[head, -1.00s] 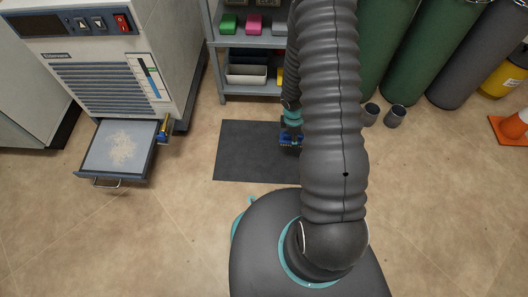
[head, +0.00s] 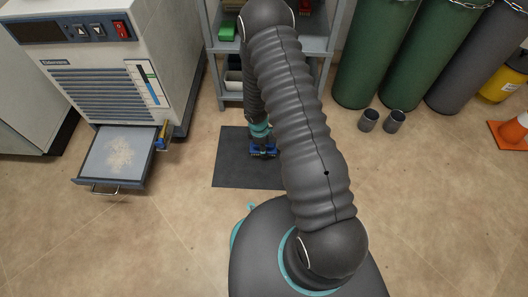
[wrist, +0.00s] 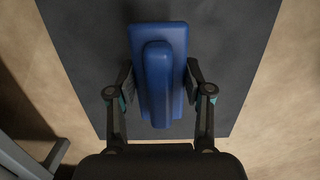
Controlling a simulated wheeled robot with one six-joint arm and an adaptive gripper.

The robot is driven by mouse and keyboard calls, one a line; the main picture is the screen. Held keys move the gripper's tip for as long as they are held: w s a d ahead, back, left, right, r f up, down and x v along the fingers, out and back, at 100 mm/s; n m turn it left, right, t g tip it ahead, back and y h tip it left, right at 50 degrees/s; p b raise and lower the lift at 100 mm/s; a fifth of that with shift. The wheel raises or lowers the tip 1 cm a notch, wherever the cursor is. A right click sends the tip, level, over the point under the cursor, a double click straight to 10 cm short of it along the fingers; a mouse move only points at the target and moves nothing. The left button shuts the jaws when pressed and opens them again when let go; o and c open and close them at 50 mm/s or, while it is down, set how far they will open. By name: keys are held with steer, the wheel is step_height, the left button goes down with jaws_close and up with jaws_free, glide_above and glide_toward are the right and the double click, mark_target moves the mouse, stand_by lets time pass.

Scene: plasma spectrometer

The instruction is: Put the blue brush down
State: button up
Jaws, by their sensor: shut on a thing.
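The blue brush (wrist: 160,75) is between the fingers of my gripper (wrist: 160,95), which is shut on it. In the wrist view its blue back and raised handle face the camera, and the dark mat fills the space beyond it. In the head view the brush (head: 263,153) shows low over the upper middle of the dark grey mat (head: 240,175), below my gripper (head: 260,143). My arm hides the right part of the mat. I cannot tell whether the brush touches the mat.
At the left, a machine has an open drawer (head: 90,178) with pale powder on its filter. A grey shelf (head: 310,98) stands behind the mat. Two grey cups (head: 368,121) stand by green cylinders (head: 370,60) at the right. Floor around the mat is clear.

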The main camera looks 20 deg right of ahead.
steer(key=shift+f+b, duration=0.6)
steer(key=shift+f, duration=1.35)
steer(key=shift+f, duration=0.15)
steer(key=o, duration=1)
